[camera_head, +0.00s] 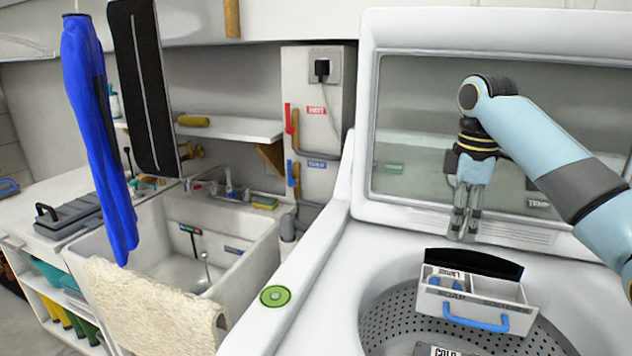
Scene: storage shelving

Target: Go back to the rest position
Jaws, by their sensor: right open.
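My right arm (545,145) comes in from the right, light blue with a dark grey band. My right gripper (465,222) points down in front of the raised glass lid, above the rear rim of the washer opening. Its fingers look close together but are open, and nothing shows between them. My left gripper is out of the frame.
The top-loading washer (310,290) has its lid (425,110) raised behind the gripper. A white caddy (475,307) with a blue handle sits at the drum opening. A sink (260,255) with a cream towel (145,310) is left. Blue cloth (90,120) and a black board (143,90) hang there.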

